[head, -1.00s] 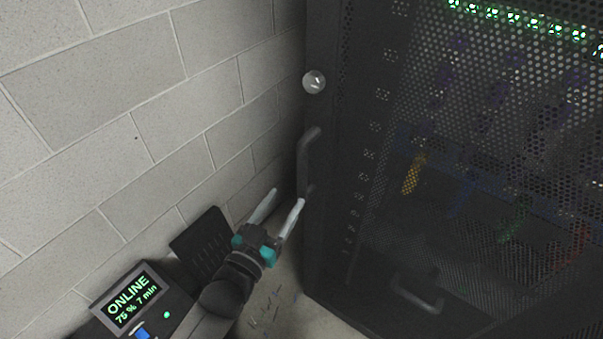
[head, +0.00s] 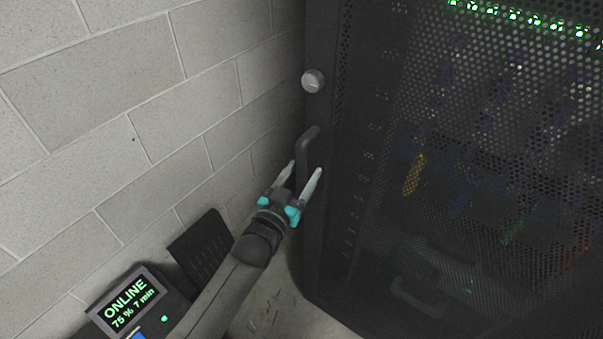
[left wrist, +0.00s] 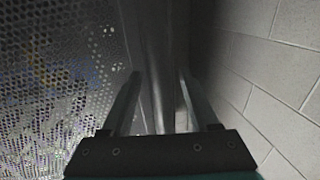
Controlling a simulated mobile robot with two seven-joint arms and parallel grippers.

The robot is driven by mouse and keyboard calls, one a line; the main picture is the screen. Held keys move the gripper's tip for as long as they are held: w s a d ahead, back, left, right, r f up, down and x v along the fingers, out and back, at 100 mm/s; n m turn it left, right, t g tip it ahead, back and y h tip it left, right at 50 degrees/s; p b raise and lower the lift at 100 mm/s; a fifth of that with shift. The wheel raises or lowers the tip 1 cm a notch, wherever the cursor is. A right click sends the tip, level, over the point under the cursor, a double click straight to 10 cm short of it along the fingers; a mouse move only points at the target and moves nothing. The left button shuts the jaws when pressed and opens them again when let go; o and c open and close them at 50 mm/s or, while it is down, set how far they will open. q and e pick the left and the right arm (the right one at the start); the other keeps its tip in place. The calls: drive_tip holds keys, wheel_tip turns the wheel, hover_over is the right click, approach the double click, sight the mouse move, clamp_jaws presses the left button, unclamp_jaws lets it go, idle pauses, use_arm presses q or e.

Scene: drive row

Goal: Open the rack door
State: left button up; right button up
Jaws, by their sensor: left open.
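The rack door (head: 455,200) is a dark perforated panel that stands shut in the head view; its mesh also fills the left of the left wrist view (left wrist: 65,80). A dark vertical bar handle (head: 306,150) sits at the door's left edge, below a round silver knob (head: 313,81). My left gripper (head: 302,171) is open at the lower part of the handle, its fingers appearing on either side of it. In the left wrist view the open fingers (left wrist: 158,85) point along the door edge; whether they touch the handle is unclear. My right gripper is not in view.
A pale block wall (head: 120,120) runs close along the left of the rack. A dark box with a lit ONLINE screen (head: 128,303) is at the lower left. A patch of floor (head: 290,315) with small scattered bits shows below. Coloured cables show dimly behind the mesh.

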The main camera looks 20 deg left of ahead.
use_arm(q)
drive_tip(key=shift+c, duration=0.4)
clamp_jaws()
idle(0.9)
